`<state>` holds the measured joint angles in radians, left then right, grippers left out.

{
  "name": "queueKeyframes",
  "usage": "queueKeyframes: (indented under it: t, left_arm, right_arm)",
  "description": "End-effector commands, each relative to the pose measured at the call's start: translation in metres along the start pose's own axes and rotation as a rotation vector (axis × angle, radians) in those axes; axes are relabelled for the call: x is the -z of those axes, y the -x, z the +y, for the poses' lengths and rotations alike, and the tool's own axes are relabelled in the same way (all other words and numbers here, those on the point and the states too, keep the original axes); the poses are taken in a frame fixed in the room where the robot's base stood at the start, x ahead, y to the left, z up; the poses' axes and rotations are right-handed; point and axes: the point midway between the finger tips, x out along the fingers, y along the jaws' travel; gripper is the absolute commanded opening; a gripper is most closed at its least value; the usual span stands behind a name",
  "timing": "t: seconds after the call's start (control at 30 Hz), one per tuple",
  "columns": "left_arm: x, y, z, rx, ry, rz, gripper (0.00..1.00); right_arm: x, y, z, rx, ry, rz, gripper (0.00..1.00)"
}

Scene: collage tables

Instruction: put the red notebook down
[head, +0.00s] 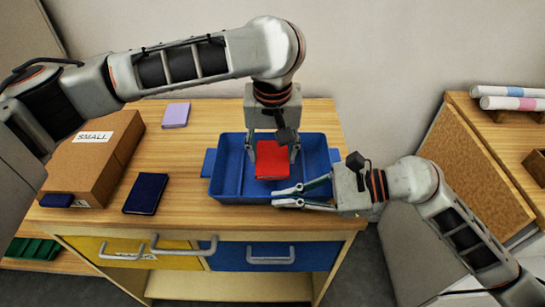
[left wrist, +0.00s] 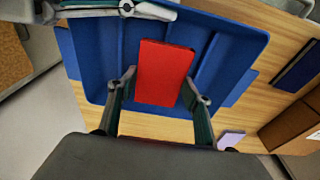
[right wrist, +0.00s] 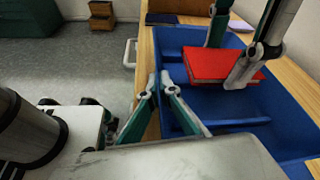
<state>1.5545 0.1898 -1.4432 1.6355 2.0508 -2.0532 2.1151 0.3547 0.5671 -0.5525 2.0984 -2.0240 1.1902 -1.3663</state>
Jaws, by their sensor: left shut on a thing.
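The red notebook (head: 271,161) is between the fingers of my left gripper (head: 272,155), which is shut on it. It is in the middle of the blue tray (head: 227,178) as seen from the head. The right wrist view shows the notebook (right wrist: 220,66) lying flat and level with the tray's top, above a divider; I cannot tell whether it touches the tray. The left wrist view shows a finger on each side of the notebook (left wrist: 165,72).
The tray stands on a wooden table with a yellow and a blue drawer (head: 268,256). Left of it are a dark blue notebook (head: 146,194), a lilac notebook (head: 176,115) and a cardboard box (head: 90,158) labelled SMALL. Bare wood lies between the tray and these notebooks.

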Motion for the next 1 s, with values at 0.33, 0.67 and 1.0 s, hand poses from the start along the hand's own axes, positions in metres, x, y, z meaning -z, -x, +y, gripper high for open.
queueKeyframes:
  t: [0.33, 0.67, 1.0]
  left_arm:
    - [-0.003, -0.019, 0.0, 0.0, -0.001, 0.001, 0.27]
    - [-0.003, -0.025, 0.0, 0.001, -0.001, 0.002, 0.27]
    - [-0.004, -0.03, 0.0, 0.0, -0.001, 0.001, 0.66]
  right_arm:
    - [0.0, 0.0, 0.0, 0.0, 0.0, 0.0, 0.0]
    - [0.0, 0.0, 0.0, 0.0, 0.0, 0.0, 0.0]
    - [0.0, 0.0, 0.0, 0.0, 0.001, 0.0, 0.0]
